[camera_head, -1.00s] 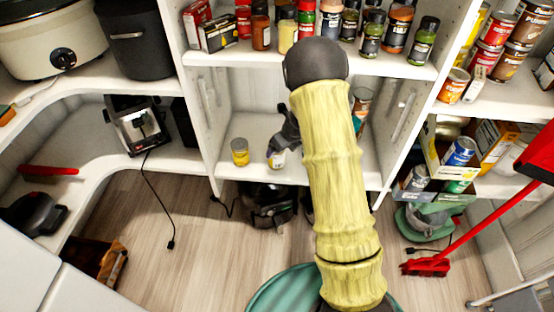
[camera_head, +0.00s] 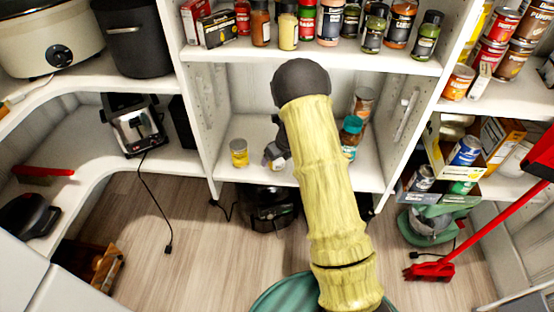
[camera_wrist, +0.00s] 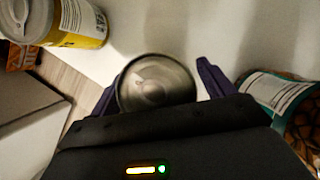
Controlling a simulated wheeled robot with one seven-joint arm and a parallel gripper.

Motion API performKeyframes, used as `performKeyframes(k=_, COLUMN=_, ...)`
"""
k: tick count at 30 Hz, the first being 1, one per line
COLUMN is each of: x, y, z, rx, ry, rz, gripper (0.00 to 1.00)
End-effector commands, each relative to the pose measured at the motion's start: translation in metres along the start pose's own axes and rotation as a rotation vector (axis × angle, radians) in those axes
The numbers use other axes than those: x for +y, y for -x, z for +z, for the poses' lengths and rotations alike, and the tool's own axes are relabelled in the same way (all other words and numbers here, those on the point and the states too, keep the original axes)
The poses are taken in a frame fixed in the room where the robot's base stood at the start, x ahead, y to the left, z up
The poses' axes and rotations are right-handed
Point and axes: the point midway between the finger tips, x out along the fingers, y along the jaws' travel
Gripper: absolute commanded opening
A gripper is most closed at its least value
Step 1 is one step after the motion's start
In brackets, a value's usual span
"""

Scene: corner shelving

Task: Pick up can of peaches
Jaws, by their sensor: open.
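A can with a bare metal top (camera_wrist: 155,82) stands between the fingers of my gripper (camera_wrist: 160,88) in the wrist view. The fingers are open, one on each side of it; I cannot tell whether either touches it. Its label is hidden there, so I cannot confirm it is the peaches. In the head view my gripper (camera_head: 275,154) is low over the middle shelf bay and mostly covers this can. A yellow can (camera_head: 239,153) stands just left of it and also shows in the wrist view (camera_wrist: 78,22); its label is unreadable.
A jar or pack with brown contents (camera_wrist: 290,105) is close to the right finger. The upper shelf (camera_head: 310,57) with several bottles and the bay's side walls bound the space.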

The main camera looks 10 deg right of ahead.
Motion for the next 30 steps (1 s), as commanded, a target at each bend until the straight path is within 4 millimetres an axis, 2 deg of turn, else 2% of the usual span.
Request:
performKeyframes(k=14, x=-0.0002, y=0.0012, z=0.0005, rx=-0.001, ry=0.0, rz=0.0, gripper=0.79)
performKeyframes(k=21, x=-0.0001, y=0.0013, z=0.0005, rx=-0.001, ry=0.0, rz=0.0, gripper=0.32)
performKeyframes(k=24, x=-0.0003, y=0.0017, z=0.0012, rx=-0.002, ry=0.0, rz=-0.001, gripper=0.18)
performKeyframes(k=30, x=-0.0003, y=0.0027, z=0.0013, rx=-0.002, ry=0.0, rz=0.0, gripper=0.18)
